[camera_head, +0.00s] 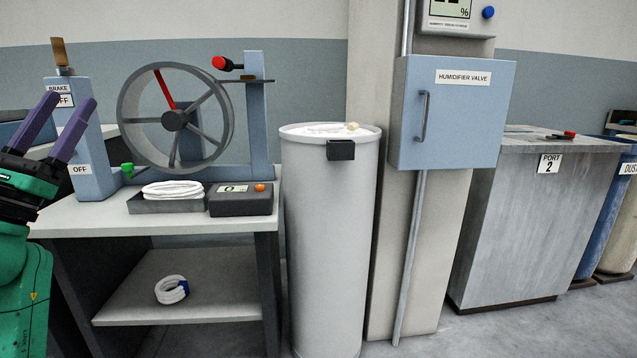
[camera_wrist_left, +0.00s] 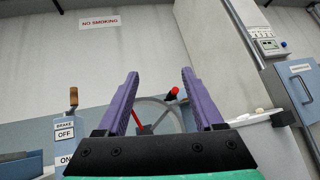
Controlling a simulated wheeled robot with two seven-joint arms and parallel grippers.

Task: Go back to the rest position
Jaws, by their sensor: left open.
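My left gripper (camera_head: 72,124) is at the left edge of the head view, with purple fingers apart and nothing between them. It is raised in front of the blue brake post (camera_head: 88,160), above the table's left side. In the left wrist view my left gripper (camera_wrist_left: 160,90) shows both fingers spread, with the wheel behind them. My right gripper is in neither view.
A table (camera_head: 150,215) carries a spoked wheel (camera_head: 122,120), a coiled white sliver (camera_head: 172,190) and a dark box (camera_head: 240,203). A white can (camera_head: 330,240), a humidifier cabinet (camera_head: 450,120) and a grey bin (camera_head: 530,230) stand to the right.

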